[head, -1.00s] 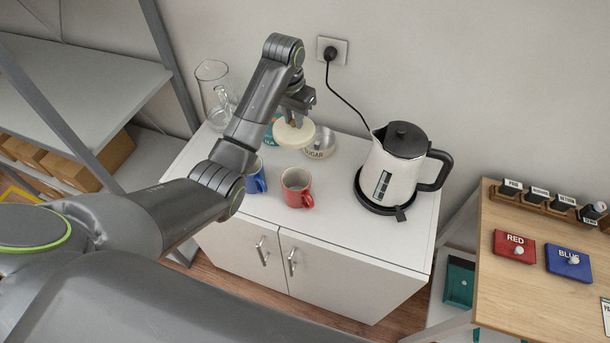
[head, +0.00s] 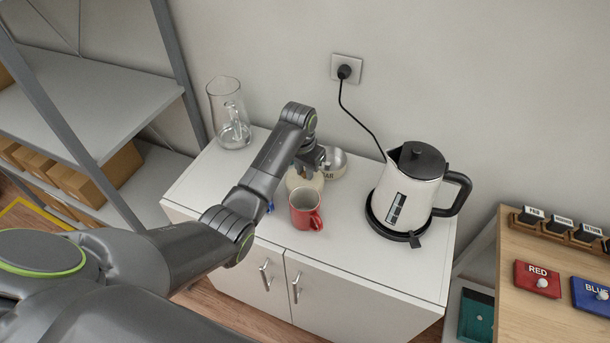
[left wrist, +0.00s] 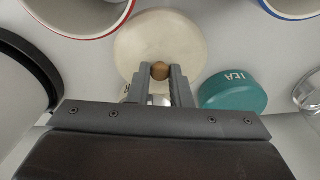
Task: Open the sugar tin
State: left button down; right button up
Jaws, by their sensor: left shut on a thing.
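The sugar tin (head: 335,162) stands on the white cabinet top with its top open; my left gripper hides part of it and its label. My left gripper (left wrist: 160,73) is shut on the wooden knob of the round cream lid (left wrist: 135,42). In the head view the lid (head: 303,181) is apart from the tin, in front of it and behind the red mug, low over the cabinet top. I cannot tell whether it touches the surface. My left gripper (head: 308,168) is above it there. My right gripper is not in view.
A red mug (head: 304,209) stands just in front of the lid. A blue mug (head: 270,208) is mostly hidden by my arm. A teal tea tin (left wrist: 232,92) is beside the lid. The kettle (head: 408,185) stands right, a glass jug (head: 230,115) back left. The front right cabinet top is clear.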

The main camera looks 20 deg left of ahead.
aim_at(305, 178)
pick_arm(q)
jog(key=shift+f, duration=1.25)
jog(key=c, duration=1.3)
grip_release()
jog(key=shift+f, duration=0.15)
